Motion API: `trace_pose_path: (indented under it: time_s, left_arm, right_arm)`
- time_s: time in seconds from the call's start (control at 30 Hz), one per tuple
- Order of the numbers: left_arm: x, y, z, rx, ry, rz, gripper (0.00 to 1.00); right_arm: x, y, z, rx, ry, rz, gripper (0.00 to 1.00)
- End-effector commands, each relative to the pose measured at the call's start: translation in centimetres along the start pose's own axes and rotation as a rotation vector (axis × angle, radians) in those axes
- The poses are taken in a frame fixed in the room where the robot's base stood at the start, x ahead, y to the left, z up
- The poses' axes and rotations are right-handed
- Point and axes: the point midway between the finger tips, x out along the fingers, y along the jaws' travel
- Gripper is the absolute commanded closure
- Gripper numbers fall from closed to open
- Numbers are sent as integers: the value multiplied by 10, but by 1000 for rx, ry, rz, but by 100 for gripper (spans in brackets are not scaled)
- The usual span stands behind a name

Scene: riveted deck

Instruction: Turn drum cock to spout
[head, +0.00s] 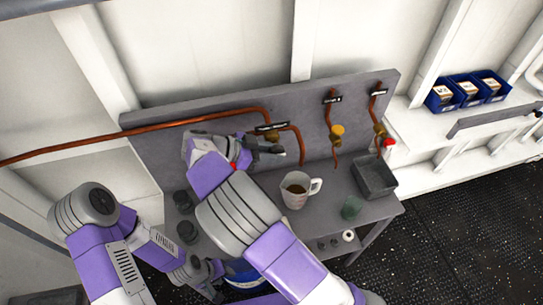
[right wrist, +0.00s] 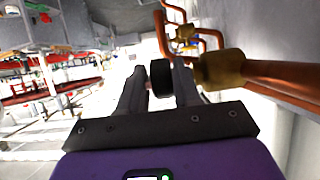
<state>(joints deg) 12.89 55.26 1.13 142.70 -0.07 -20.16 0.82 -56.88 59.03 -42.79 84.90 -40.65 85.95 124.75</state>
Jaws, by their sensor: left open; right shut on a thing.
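My right gripper (head: 266,149) reaches up to the leftmost cock on the grey back panel, below a black label (head: 271,127) too small to read. In the right wrist view its fingers are shut on a black round handle (right wrist: 161,78). Beside it is a brass cock body (right wrist: 219,69) on a copper pipe. In the head view the brass of this cock (head: 273,136) is partly hidden by my gripper, so its handle's angle cannot be told. My left gripper (head: 213,279) is open and low at the bench's front left, away from the cocks.
A cock with a yellow handle (head: 337,130) and one with a red handle (head: 389,142) are to the right. A white jug (head: 294,202) with brown contents, a green glass (head: 351,208) and a grey tray (head: 361,187) stand on the bench. Blue bins (head: 443,97) are farther right.

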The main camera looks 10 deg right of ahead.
Motion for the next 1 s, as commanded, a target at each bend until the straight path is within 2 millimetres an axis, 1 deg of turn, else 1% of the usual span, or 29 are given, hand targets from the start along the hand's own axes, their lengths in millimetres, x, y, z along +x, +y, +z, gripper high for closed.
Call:
trace_pose_path:
  time_s: [0.03, 0.2, 0.67, 0.7, 0.77, 0.8, 0.83, 1.0]
  left_arm:
    - [4, -1, 0, 0, 0, 0, 57]
    - [7, -2, 0, 0, 0, 0, 57]
    - [7, -3, 0, 0, 0, 0, 57]
    - [7, -3, 0, 0, 0, 0, 57]
    - [7, -3, 0, 0, 0, 0, 57]
    - [7, -3, 0, 0, 0, 0, 57]
    - [7, -3, 0, 0, 0, 0, 57]
    - [7, -3, 0, 0, 0, 0, 57]
  right_arm:
    - [1, 0, 2, 1, 18, -2, 98]
    - [1, 0, 1, 1, 55, -1, 98]
    - [1, 0, 1, -1, 68, 1, 98]
    - [1, 0, 1, -1, 68, 1, 66]
    - [1, 0, 1, -2, 67, 1, 57]
    - [1, 0, 1, -2, 67, 1, 51]
    - [1, 0, 1, -2, 67, 1, 47]
    - [1, 0, 1, -2, 66, 1, 47]
